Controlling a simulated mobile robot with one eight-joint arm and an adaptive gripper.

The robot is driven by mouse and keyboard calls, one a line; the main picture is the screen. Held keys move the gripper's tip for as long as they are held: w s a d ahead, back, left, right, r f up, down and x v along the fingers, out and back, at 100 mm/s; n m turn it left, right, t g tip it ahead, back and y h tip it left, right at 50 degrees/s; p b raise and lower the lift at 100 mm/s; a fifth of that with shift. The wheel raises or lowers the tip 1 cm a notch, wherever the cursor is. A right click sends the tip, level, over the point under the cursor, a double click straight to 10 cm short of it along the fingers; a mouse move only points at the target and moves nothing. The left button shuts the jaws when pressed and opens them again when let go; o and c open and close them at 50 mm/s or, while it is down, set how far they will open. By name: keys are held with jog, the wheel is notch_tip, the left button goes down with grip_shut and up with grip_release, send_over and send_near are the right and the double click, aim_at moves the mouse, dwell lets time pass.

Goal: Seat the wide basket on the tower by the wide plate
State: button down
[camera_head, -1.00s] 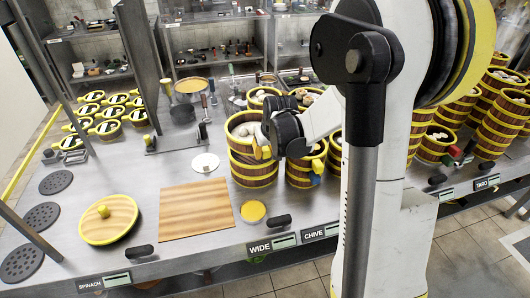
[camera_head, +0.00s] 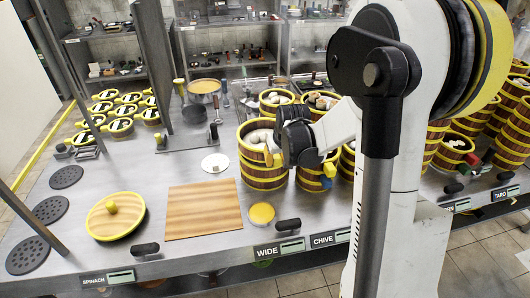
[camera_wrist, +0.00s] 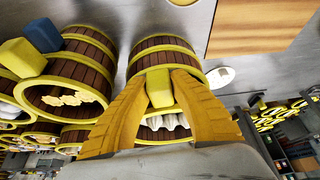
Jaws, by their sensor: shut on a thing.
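The wide basket (camera_head: 248,137), wooden with yellow bands and pale contents, is at the top of the stack behind the WIDE name plate (camera_head: 278,249). My gripper (camera_head: 272,158) is at its front right side. In the wrist view, its two yellow fingers (camera_wrist: 160,82) are shut on the basket's yellow block (camera_wrist: 159,92). The tower (camera_head: 264,181) is directly below the basket, and they look lined up. I cannot tell whether a thin gap is left between them. My arm hides part of the right side.
A neighbouring tower (camera_head: 312,182) with a blue block stands close on the right. A small yellow-topped dish (camera_head: 261,213) and a wooden board (camera_head: 203,211) lie in front and to the left. A round lid (camera_head: 115,221) lies farther left.

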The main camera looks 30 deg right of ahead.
jog(key=shift+f+b, duration=1.05)
jog(key=shift+f, duration=0.2)
jog(key=c, duration=1.2)
grip_release()
jog(key=shift+r, duration=0.1)
jog(key=v, duration=1.2)
